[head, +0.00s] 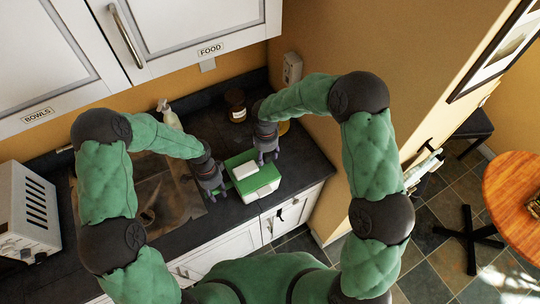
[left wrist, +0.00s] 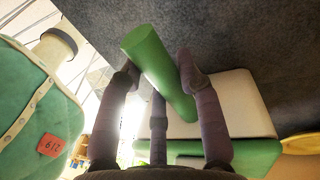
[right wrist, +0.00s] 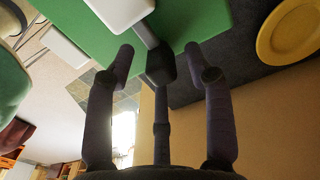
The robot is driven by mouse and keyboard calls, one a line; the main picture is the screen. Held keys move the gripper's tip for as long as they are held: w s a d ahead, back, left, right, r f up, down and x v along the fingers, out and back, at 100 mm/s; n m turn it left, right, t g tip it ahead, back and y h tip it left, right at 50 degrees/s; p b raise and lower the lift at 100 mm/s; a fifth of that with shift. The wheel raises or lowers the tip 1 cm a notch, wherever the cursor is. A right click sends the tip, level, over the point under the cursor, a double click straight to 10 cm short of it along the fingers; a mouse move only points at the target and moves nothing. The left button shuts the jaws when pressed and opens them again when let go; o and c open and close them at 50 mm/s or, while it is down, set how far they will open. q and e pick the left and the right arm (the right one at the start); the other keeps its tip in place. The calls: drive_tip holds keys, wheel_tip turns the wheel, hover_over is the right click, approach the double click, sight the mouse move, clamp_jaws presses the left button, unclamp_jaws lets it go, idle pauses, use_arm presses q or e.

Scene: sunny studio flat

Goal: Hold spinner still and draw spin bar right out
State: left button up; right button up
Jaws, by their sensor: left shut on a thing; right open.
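The spinner (head: 239,161) is a green-and-white block on the dark counter, with a raised white part on its green face. My left gripper (head: 219,191) is at its left side, shut on a green cylindrical handle (left wrist: 158,60) that sticks out from the block. In the right wrist view, a grey bar (right wrist: 145,33) with a dark knob comes out of the spinner's white part; I take it as the spin bar. My right gripper (head: 268,160) is open at the spinner's far right side. Its fingers (right wrist: 160,58) are around the knob, with gaps visible on both sides.
A yellow dish (right wrist: 292,32) lies close to my right gripper. A brown jar (head: 236,106) and a soap bottle (head: 169,115) stand at the back of the counter. The sink (head: 165,200) is to the left, with a white appliance (head: 25,215) beyond. The right wall is close.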

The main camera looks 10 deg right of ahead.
drive_tip(key=shift+f, duration=0.7)
drive_tip(key=c, duration=1)
drive_tip(key=shift+a, duration=0.1)
drive_tip(key=shift+c, duration=0.2)
